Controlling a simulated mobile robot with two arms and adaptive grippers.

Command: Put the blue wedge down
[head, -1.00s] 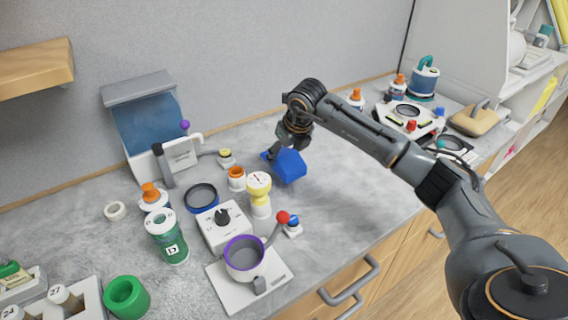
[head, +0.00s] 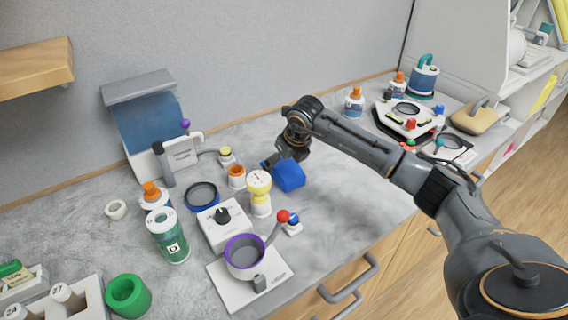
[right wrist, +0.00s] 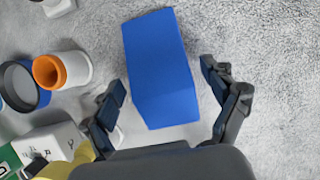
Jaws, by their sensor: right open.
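The blue wedge (head: 289,176) rests on the grey counter right of the yellow-topped gauge in the head view. In the right wrist view the blue wedge (right wrist: 160,70) lies between the two fingers, with a gap on each side. My right gripper (right wrist: 163,88) is open around it. In the head view the right gripper (head: 280,160) is just behind and above the wedge, its fingers partly hidden. My left gripper does not show.
A yellow gauge (head: 259,190) and an orange-rimmed cup (head: 237,176) stand close left of the wedge. A purple-rimmed pot (head: 245,257) and a red-knobbed lever (head: 282,217) are nearer the front. The counter (head: 350,205) right of the wedge is clear.

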